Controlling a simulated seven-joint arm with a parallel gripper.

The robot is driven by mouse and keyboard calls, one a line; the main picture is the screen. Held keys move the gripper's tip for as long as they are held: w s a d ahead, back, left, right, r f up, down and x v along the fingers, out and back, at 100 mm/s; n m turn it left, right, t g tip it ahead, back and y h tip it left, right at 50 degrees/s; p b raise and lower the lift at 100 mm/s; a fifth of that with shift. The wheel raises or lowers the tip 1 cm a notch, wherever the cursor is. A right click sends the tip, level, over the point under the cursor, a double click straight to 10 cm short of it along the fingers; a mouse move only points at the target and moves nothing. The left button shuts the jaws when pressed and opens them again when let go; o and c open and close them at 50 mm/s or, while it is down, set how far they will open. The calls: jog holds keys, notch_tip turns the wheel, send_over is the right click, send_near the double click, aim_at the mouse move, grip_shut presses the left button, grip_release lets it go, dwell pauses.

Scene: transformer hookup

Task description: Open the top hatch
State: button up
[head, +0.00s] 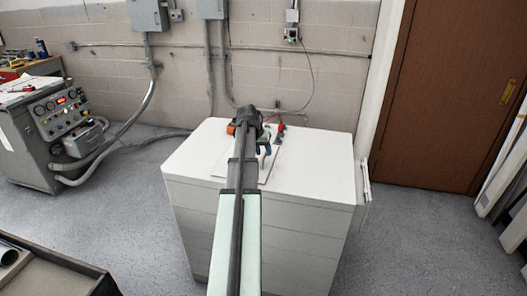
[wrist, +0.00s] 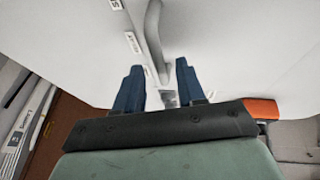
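A white cabinet (head: 320,160) stands in the middle of the head view. The outlined panel of the top hatch (head: 268,170) shows on its flat top, partly hidden by my arm, and looks closed. In the wrist view a curved grey handle (wrist: 153,35) rises from the white surface. My gripper (head: 264,150) is over the cabinet top near the hatch. In the wrist view its two blue fingers (wrist: 158,68) are apart, with the lower end of the handle seen between or just beyond them. I cannot tell whether they touch it.
Small red parts (head: 281,127) sit near the cabinet's back edge. A control console (head: 60,125) with hoses stands left. A brown door (head: 450,90) is at the right. Conduits and grey boxes (head: 148,14) are on the back wall. The floor (head: 410,240) right of the cabinet is clear.

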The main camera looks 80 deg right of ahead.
jog(key=shift+d+f, duration=0.1)
jog(key=shift+f, duration=0.2)
grip_shut()
dwell(0.6)
